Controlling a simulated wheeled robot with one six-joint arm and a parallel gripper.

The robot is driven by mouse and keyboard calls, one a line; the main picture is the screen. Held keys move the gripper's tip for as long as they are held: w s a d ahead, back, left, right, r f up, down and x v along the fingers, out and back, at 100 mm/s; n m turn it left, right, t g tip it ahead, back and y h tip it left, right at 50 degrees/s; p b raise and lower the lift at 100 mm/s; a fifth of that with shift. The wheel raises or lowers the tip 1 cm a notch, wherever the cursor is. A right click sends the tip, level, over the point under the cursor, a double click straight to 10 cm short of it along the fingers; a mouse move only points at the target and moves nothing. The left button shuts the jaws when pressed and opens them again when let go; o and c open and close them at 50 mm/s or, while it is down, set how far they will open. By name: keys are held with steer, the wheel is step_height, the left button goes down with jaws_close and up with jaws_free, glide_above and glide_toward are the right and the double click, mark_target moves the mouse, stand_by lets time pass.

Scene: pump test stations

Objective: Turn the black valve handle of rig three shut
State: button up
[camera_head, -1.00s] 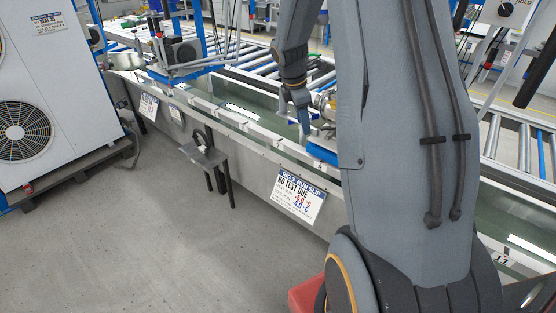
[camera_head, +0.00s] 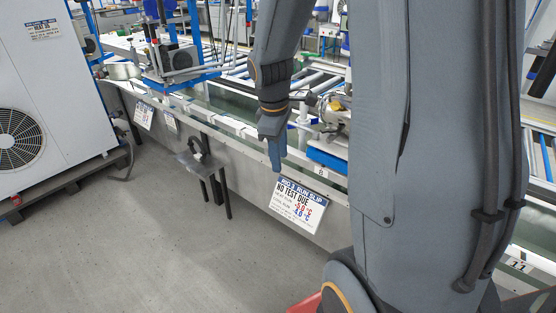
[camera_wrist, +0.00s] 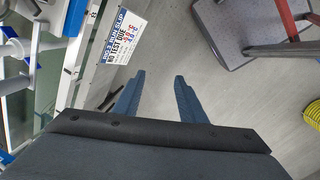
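The rig 3 run slip (camera_head: 298,205) hangs on the front of the long bench and reads "NO TEST DUE". It also shows in the wrist view (camera_wrist: 120,38). Behind it on the bench stands a rig with a metal pump fitting (camera_head: 334,108) and blue base, partly hidden by my arm. I cannot make out the black valve handle for certain in either view. My gripper (camera_head: 276,163) points down at the bench's front edge, just above and left of the slip in the head view. In the wrist view its two fingers (camera_wrist: 159,78) are apart with nothing between them.
A small grey stand (camera_head: 200,163) with a black upright piece juts out before the bench. Another rig (camera_head: 178,60) stands farther left on the bench. A white fan unit (camera_head: 50,100) sits on a dark pallet at the left. The floor between is clear.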

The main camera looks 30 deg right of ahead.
steer(key=shift+s+a, duration=0.2)
steer(key=shift+a, duration=0.05)
